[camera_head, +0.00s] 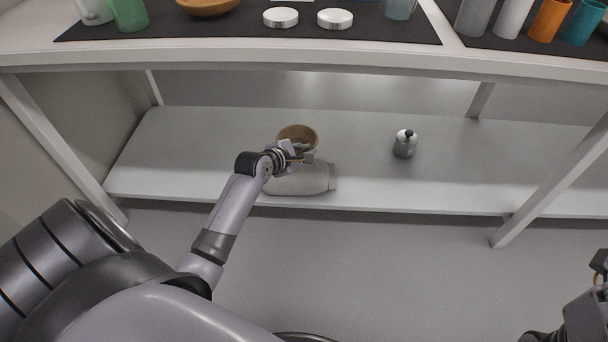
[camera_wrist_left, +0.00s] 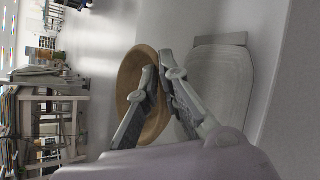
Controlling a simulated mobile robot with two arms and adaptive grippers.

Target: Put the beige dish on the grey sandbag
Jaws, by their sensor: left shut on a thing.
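The beige dish (camera_head: 297,133), a small tan bowl, is at my left gripper (camera_head: 304,157) over the lower shelf. In the left wrist view the dish (camera_wrist_left: 129,70) has its rim between the two fingers of my left gripper (camera_wrist_left: 161,68), which is shut on it. The grey sandbag (camera_head: 300,180) lies flat near the shelf's front edge, just in front of and below the dish. The sandbag (camera_wrist_left: 226,75) also shows beside the dish in the wrist view. I cannot tell whether the dish touches it. My right gripper (camera_head: 599,268) is partly cut off at the right edge.
The lower shelf (camera_head: 200,150) is mostly clear.

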